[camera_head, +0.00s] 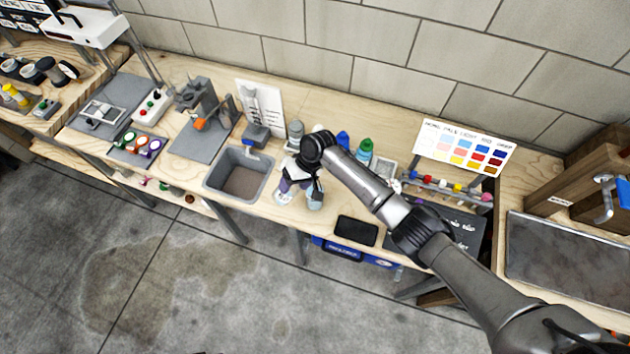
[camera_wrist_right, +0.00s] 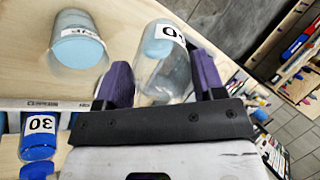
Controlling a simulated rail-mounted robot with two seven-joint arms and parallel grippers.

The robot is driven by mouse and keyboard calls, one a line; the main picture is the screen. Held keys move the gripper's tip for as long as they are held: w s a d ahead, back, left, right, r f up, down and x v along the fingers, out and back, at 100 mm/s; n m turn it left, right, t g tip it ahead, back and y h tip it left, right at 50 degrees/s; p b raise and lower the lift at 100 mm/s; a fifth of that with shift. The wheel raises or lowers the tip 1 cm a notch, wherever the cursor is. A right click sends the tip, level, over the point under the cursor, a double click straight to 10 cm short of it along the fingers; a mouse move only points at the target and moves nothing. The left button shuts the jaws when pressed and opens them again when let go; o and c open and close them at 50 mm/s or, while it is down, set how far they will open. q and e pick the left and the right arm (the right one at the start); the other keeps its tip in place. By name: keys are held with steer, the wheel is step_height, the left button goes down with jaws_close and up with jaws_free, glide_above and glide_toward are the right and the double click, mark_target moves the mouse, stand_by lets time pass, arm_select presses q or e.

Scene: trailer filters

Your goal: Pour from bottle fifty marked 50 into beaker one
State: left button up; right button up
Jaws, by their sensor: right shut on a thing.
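My right gripper (camera_wrist_right: 165,85) has purple fingers shut on a clear vessel (camera_wrist_right: 166,72) with pale blue at its far end. Its partly cut-off label looks like an upside-down 50, so I take it as bottle fifty. A clear, tapered vessel (camera_wrist_right: 76,42) with pale blue inside and a label I cannot read stands to the left in the wrist view, apart from the fingers; it may be beaker one. In the head view my right gripper (camera_head: 300,186) is at the bench's front edge, right of the sink, and hides most of what it holds. My left gripper is out of view.
A blue bottle marked 30 (camera_wrist_right: 38,140) is near the gripper in the wrist view. The grey sink (camera_head: 240,174) is left of the gripper. A green-capped bottle (camera_head: 364,150) stands behind my arm. A black pad (camera_head: 356,231) lies to the right by the front edge.

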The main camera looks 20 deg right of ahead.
steer(key=a+f+h+b, duration=0.1)
steer(key=f, duration=0.1)
steer(key=a+f+h+b, duration=0.2)
steer(key=f+b, duration=0.1)
steer(key=shift+w+f+g+h, duration=0.35)
steer(key=shift+w+g+h, duration=0.05)
steer(key=shift+a+h, duration=0.4)
steer(key=shift+h, duration=0.2)
steer(key=shift+w+a+h+b, duration=0.15)
steer(key=shift+a+h+b, duration=0.05)
steer(key=shift+h+b, duration=0.15)
steer(key=shift+a+r+p, duration=0.1)
steer(key=shift+r+p, duration=0.45)
step_height(320, 180, up, 4)
steer(key=p, duration=0.4)
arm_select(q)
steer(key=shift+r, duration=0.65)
arm_select(e)
steer(key=shift+f, duration=0.1)
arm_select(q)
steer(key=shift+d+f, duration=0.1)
